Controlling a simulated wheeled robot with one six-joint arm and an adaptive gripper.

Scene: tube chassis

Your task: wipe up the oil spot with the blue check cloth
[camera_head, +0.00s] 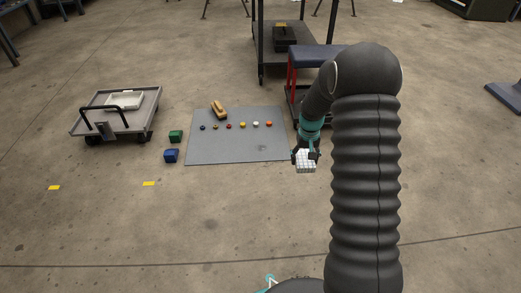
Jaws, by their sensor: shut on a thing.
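My gripper (306,153) is shut on a small pale checked cloth (306,162), held at the right edge of the grey mat (215,155). The cloth looks white with a thin grid of lines; whether the lines are blue is too small to tell. A faint dark smudge (262,148) on the mat, left of my gripper, looks like the oil spot. My gripper is apart from the smudge. Whether the cloth touches the floor or mat cannot be told.
Several small coloured pieces (242,125) lie in a row on the mat, with a tan brush-like thing (219,109) behind. A green box (176,136) and blue box (171,155) stand left of it. A low cart (130,119) is farther left; a blue-topped bench (308,56) stands behind my arm.

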